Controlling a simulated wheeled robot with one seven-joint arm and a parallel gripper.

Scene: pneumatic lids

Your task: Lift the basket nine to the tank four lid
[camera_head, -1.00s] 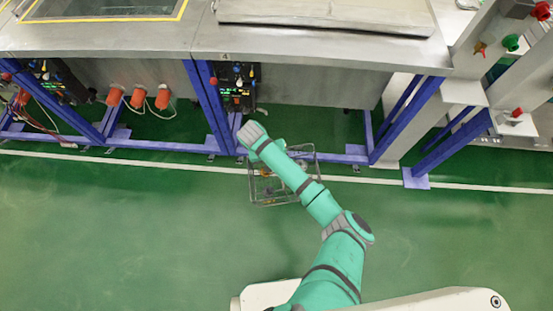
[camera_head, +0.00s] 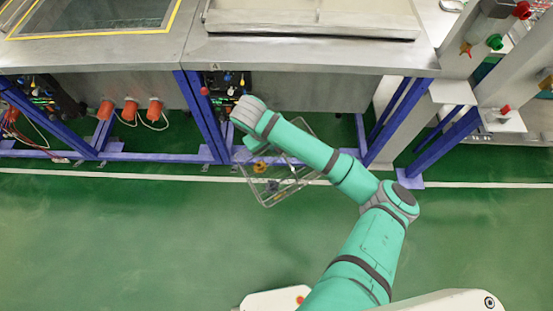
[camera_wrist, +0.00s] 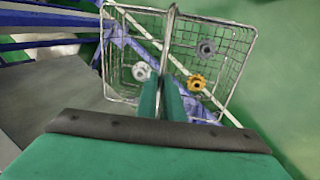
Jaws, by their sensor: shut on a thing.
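The wire basket (camera_head: 270,195) hangs below my arm in the head view, tilted and partly hidden by the arm. In the wrist view the basket (camera_wrist: 238,60) shows from above with its handle (camera_wrist: 170,35) running up the middle. My gripper (camera_wrist: 171,98) is shut on the basket's handle. Inside lie a yellow part (camera_wrist: 196,83), a dark grey part (camera_wrist: 206,49) and a pale part (camera_wrist: 141,71). The tank marked 4 (camera_head: 300,52) stands behind, with a flat pale lid (camera_head: 312,18) on its top. The lid looks closed.
A second tank (camera_head: 90,50) with a yellow-edged window stands at the left. Blue frame legs (camera_head: 205,115), a valve panel (camera_head: 226,92) and orange plugs (camera_head: 131,110) sit below the tank tops. The green floor (camera_head: 120,240) in front is clear.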

